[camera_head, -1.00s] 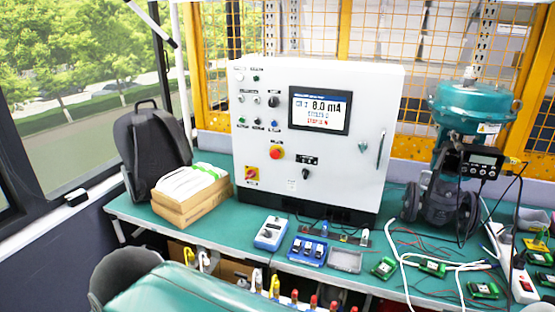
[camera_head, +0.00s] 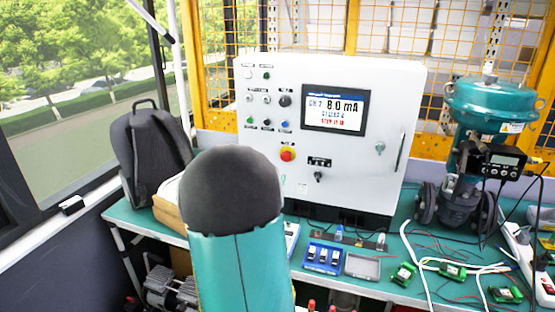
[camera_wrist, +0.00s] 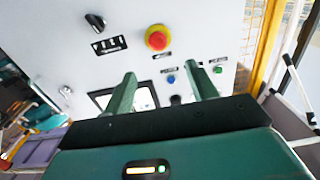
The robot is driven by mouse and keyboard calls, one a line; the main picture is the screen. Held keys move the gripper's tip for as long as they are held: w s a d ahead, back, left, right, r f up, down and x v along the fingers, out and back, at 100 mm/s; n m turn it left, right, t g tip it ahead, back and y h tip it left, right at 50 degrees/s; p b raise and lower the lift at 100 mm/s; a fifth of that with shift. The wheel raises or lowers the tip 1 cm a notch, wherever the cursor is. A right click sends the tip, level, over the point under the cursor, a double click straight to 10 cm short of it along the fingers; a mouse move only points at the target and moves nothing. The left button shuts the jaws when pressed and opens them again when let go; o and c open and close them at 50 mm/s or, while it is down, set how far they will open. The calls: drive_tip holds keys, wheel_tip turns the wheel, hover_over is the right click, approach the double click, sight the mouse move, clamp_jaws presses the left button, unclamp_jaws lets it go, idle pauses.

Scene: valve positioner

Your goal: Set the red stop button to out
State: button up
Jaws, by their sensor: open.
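The red stop button (camera_head: 288,155) is a round red mushroom head on a yellow base, low on the front of the white control cabinet (camera_head: 395,150). It also shows in the wrist view (camera_wrist: 157,38), where the panel appears turned over. My gripper (camera_wrist: 160,70) is open, with its two green fingers apart and nothing between them. The button lies beyond the fingertips, above the gap in that picture, and no contact shows. In the head view my arm covers the panel's lower left, and my gripper is hidden. Whether the button is in or out cannot be told.
A black rotary switch (camera_head: 319,175) sits right of the button. A display (camera_head: 334,109) and small buttons are above it. A teal valve actuator (camera_head: 490,105) stands at the right. The green bench (camera_head: 385,290) holds a blue box (camera_head: 323,257), boards and cables.

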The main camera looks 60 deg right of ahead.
sight(285, 158)
drive_tip(key=d, duration=0.4)
drive_tip(key=w+d, duration=0.1)
drive_tip(key=d, duration=0.4)
drive_tip(key=w+d, duration=0.1)
drive_tip(key=d, duration=0.4)
drive_tip(key=shift+f, duration=0.1)
clamp_jaws()
drive_tip(key=shift+s+a, duration=0.1)
drive_tip(key=shift+a, duration=0.5)
unclamp_jaws()
drive_tip(key=shift+a, duration=0.1)
